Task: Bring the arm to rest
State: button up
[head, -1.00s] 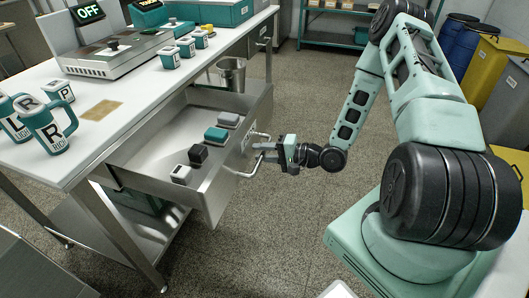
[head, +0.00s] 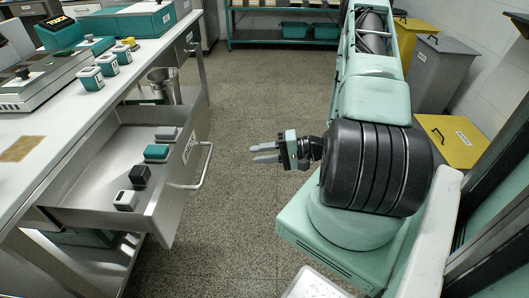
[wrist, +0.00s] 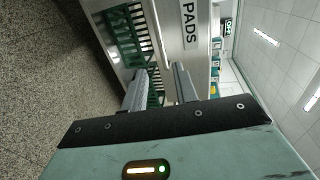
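My gripper (head: 265,153) hangs over the floor to the right of the bench in the head view, its fingers pointing left. In the wrist view my gripper (wrist: 162,84) shows two grey fingers apart with nothing between them. The fingers are clear of the handle (head: 203,166) of the open drawer (head: 186,172), with bare floor between them in the head view. My arm is folded back above my base at the right.
The drawer holds several blocks, including a teal one (head: 157,152) and a black one (head: 140,175). A label reading PADS (wrist: 190,25) shows in the wrist view. Yellow (head: 452,141) and grey bins stand at the right. The floor (head: 235,100) between bench and arm is clear.

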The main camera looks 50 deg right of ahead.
jog(key=shift+s+d+r, duration=0.1)
jog(key=shift+s+d, duration=0.1)
jog(key=shift+s, duration=0.15)
dwell(0.4)
